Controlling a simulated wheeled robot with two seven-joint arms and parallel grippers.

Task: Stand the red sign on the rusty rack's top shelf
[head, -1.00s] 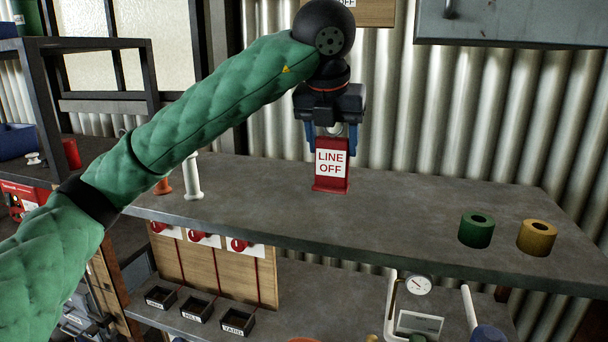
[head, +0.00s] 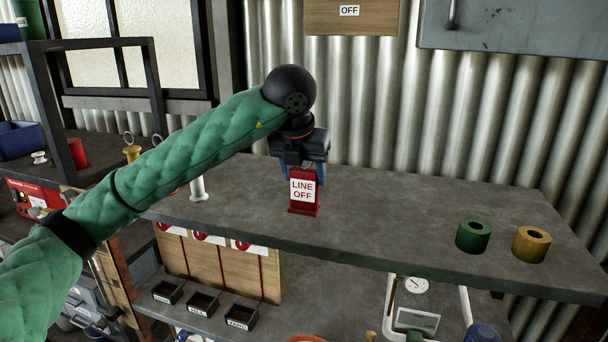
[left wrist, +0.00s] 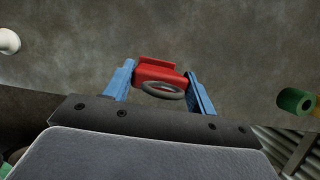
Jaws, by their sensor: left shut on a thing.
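The red sign (head: 304,211) carries a white "LINE OFF" label and stands upright over the long grey shelf (head: 390,220), close to its front edge. I cannot tell whether its base touches the surface. My left gripper (head: 305,172) comes from above and behind, shut on the sign's upper part. In the left wrist view the blue fingers (left wrist: 160,85) flank the red sign (left wrist: 158,74), with a grey ring at its top. I cannot tell for sure which structure is the rusty rack. My right gripper is not in view.
A green ring (head: 473,236) and a yellow ring (head: 531,244) stand at the shelf's right end. A white post (head: 198,187) stands left of the sign. A dark-framed rack (head: 100,45) is at the left. The shelf between sign and green ring is clear.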

